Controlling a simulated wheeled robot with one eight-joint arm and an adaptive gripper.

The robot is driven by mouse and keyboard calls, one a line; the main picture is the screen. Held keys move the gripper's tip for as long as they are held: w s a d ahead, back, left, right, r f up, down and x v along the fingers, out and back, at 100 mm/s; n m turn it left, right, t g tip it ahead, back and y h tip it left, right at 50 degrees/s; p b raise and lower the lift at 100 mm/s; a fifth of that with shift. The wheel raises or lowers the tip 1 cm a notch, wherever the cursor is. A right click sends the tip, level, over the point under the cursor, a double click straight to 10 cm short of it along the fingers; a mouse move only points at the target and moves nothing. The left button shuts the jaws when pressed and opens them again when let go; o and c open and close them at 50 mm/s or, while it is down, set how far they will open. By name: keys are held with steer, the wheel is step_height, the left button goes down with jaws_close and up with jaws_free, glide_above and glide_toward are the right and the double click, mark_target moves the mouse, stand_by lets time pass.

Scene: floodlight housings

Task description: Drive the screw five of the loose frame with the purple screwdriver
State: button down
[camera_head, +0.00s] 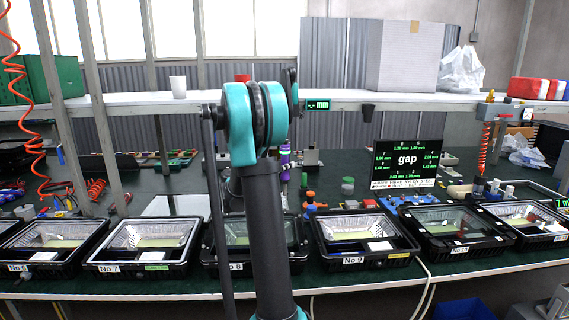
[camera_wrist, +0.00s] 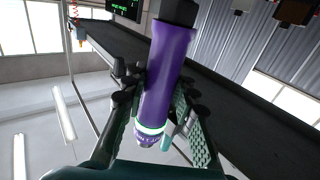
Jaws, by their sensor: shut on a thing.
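The purple screwdriver (camera_wrist: 163,75) fills the middle of the wrist view, its handle between the two fingers of my gripper (camera_wrist: 157,112), which is shut on it. In the head view the screwdriver (camera_head: 285,160) stands roughly upright just right of my arm, above the table behind the No.8 housing. My gripper is mostly hidden behind my arm there. The housing right of No.9 (camera_head: 455,237) has a black frame that looks slightly raised, but I cannot tell for sure that it is the loose one. Individual screws, including screw five, are too small to make out.
A row of black floodlight housings, such as No.7 (camera_head: 146,244) and No.9 (camera_head: 362,238), lines the table's front. A dark screen (camera_head: 407,164) reading "gap" with several mm values stands behind. My arm hides part of the No.8 housing (camera_head: 233,240). A shelf (camera_head: 400,102) crosses behind.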

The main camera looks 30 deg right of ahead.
steer(key=shift+f, duration=3.65)
stand_by(1.8)
steer(key=shift+r, duration=0.2)
steer(key=shift+r, duration=4.6)
